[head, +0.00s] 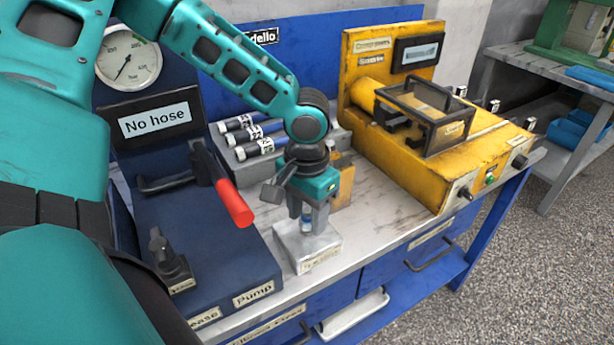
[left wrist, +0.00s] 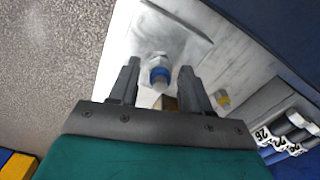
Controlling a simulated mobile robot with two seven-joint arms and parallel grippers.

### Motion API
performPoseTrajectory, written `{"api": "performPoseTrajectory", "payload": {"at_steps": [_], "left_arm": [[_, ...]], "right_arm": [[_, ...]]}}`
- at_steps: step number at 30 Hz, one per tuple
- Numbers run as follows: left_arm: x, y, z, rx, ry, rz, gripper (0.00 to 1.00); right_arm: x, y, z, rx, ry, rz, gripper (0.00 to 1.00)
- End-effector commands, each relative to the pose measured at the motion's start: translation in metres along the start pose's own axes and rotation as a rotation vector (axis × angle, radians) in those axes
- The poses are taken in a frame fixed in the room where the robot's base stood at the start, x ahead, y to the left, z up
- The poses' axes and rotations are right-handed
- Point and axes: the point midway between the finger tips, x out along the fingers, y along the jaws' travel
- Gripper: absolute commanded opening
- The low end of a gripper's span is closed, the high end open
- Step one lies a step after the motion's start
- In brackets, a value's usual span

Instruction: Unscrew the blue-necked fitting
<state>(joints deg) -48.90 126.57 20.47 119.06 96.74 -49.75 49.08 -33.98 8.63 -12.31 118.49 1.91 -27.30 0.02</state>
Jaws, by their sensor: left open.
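The blue-necked fitting (head: 307,222) stands upright on a pale grey block (head: 316,255) with a label on its front. In the left wrist view the fitting (left wrist: 159,74) shows a white body and a blue ring, between my finger tips and apart from both. My left gripper (head: 308,212) points down over the block, with its fingers open on either side of the fitting. It also shows in the left wrist view (left wrist: 160,82). My right gripper is not in view.
A blue pump unit (head: 205,262) with a red-handled lever (head: 233,204) stands at left. A rack of labelled cylinders (head: 250,137) is behind the gripper. A yellow machine (head: 405,170) stands at right. The bench is clear right of the block.

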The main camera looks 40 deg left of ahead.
Motion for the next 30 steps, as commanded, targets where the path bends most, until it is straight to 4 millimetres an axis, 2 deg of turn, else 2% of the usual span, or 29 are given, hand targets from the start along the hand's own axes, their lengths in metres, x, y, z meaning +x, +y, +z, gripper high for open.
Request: {"api": "performPoseTrajectory", "payload": {"at_steps": [11,24,30], "left_arm": [[-0.001,0.000,0.000,0.040,0.000,0.000,0.48],[-0.002,0.000,0.000,0.624,0.000,-0.001,0.48],[-0.001,0.000,0.000,0.802,0.000,-0.001,0.48]], "right_arm": [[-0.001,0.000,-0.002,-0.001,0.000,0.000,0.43],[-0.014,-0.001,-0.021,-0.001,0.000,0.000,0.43],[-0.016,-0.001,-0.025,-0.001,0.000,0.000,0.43]]}}
